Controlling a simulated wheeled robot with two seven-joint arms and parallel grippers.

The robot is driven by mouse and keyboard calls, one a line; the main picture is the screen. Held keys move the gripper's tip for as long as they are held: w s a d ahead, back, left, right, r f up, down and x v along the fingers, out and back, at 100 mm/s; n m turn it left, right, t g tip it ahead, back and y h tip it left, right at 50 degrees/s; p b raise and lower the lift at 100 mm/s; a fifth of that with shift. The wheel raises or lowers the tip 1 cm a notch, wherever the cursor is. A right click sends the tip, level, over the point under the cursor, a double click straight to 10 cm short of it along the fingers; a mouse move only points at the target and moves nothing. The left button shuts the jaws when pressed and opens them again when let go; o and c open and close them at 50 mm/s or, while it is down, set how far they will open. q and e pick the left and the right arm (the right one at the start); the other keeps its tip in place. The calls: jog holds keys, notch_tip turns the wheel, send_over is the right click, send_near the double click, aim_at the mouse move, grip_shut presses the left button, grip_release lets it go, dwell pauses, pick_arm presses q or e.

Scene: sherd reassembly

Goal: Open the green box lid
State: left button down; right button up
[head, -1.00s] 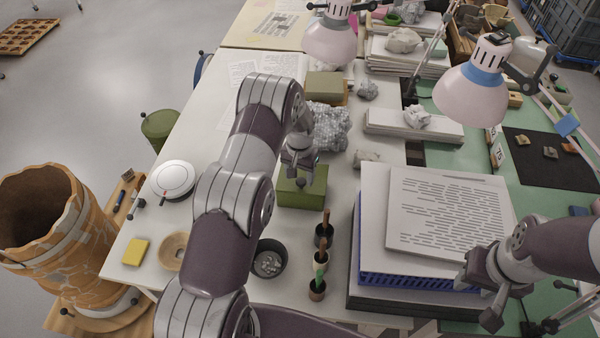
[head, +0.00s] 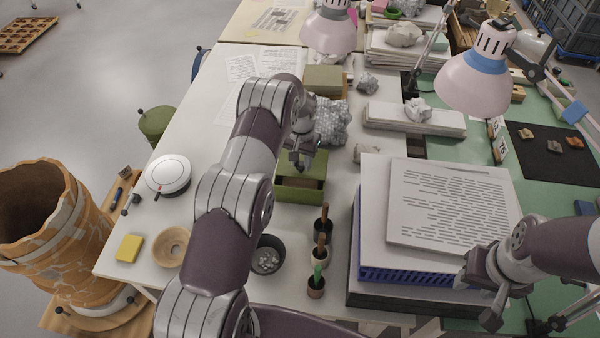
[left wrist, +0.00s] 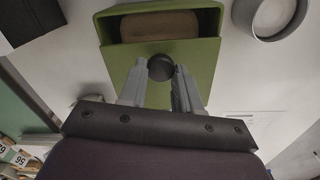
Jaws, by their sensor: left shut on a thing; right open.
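The green box (head: 300,196) stands on the white table, partly behind my left arm. Its green lid (left wrist: 203,62) is slid back, away from the front. The box is partly open, and a brown thing (left wrist: 160,26) shows inside in the left wrist view. My left gripper (head: 300,163) is over the lid; in the left wrist view its fingers (left wrist: 160,78) are shut on the lid's dark round knob (left wrist: 161,67). My right gripper (head: 476,302) is open and empty at the right, beside the paper stack.
A dark bowl (head: 268,262) and several small pots with tools (head: 320,255) stand in front of the box. A grey crumpled bundle (head: 332,122) lies behind it. A stack with a printed sheet (head: 450,205) is at the right. A white round device (head: 168,175) is at the left.

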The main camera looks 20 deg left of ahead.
pick_arm(q)
jog(key=c, duration=0.8)
grip_release()
jog(key=shift+r, duration=0.15)
notch_tip(320, 180, up, 8)
jog(key=shift+f+b, duration=0.2)
jog(key=shift+b, duration=0.65)
notch_tip(320, 180, up, 5)
jog(key=p, duration=0.5)
send_over(301, 163)
jog(key=shift+b, duration=0.3)
jog(key=shift+d, duration=0.1)
